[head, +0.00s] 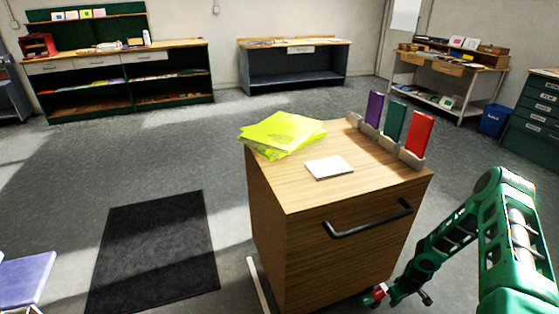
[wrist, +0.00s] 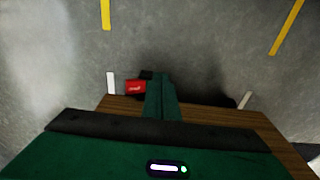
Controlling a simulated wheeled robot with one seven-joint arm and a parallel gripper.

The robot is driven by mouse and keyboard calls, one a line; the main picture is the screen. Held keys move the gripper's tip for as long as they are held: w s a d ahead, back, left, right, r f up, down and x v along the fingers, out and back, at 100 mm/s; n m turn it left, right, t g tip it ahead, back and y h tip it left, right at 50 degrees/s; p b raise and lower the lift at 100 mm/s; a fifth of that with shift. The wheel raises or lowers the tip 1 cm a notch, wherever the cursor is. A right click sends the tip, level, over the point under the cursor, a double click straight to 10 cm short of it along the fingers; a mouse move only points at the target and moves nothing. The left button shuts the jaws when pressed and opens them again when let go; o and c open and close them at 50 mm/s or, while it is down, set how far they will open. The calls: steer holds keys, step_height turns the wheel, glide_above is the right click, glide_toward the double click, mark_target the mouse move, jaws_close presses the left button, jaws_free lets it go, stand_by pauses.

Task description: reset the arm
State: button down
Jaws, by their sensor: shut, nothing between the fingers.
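My green arm reaches in from the right of the head view and bends down beside the wooden cabinet. My gripper (head: 375,295) is low by the cabinet's lower right front, with a red part showing at its end. In the wrist view my gripper (wrist: 158,88) points over the grey floor, its jaws shut and empty. The wooden cabinet (head: 340,245) stands just left of the gripper, with a black bar handle (head: 367,222) on its front. I cannot tell whether the gripper touches the cabinet.
Yellow-green sheets (head: 285,131), a white square (head: 329,167) and upright purple (head: 374,108), green (head: 394,122) and red (head: 419,134) pieces in holders are on the cabinet top. A dark mat (head: 155,250) lies on the floor at left. Workbenches (head: 293,66) line the back wall. Open floor lies between.

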steer(key=s+d+r+m+g+h, duration=0.1)
steer(key=d+r, duration=0.2)
steer(key=r, duration=1.4)
steer(key=d+r+m+h, duration=0.1)
steer(key=d+r+m, duration=0.15)
steer(key=r, duration=1.45)
steer(key=s+a+r+m, duration=0.1)
steer(key=s+r, duration=0.3)
steer(key=r, duration=0.4)
steer(key=s+a+r+m, duration=0.1)
steer(key=s+r, duration=0.4)
steer(key=r, duration=0.4)
steer(key=s+a+r+m, duration=0.1)
steer(key=s+a+r, duration=0.2)
steer(key=s, duration=0.4)
steer(key=s+a+r+m+y, duration=0.1)
steer(key=s+a+r+m, duration=0.1)
steer(key=s, duration=0.5)
steer(key=s+a+r+m+y, duration=0.1)
steer(key=s+a+r, duration=0.4)
steer(key=s+r, duration=0.1)
steer(key=shift+s+r+m, duration=0.2)
steer(key=shift+s+m, duration=0.15)
steer(key=shift+s, duration=0.1)
steer(key=shift+w+f, duration=0.25)
steer(key=shift+w, duration=0.4)
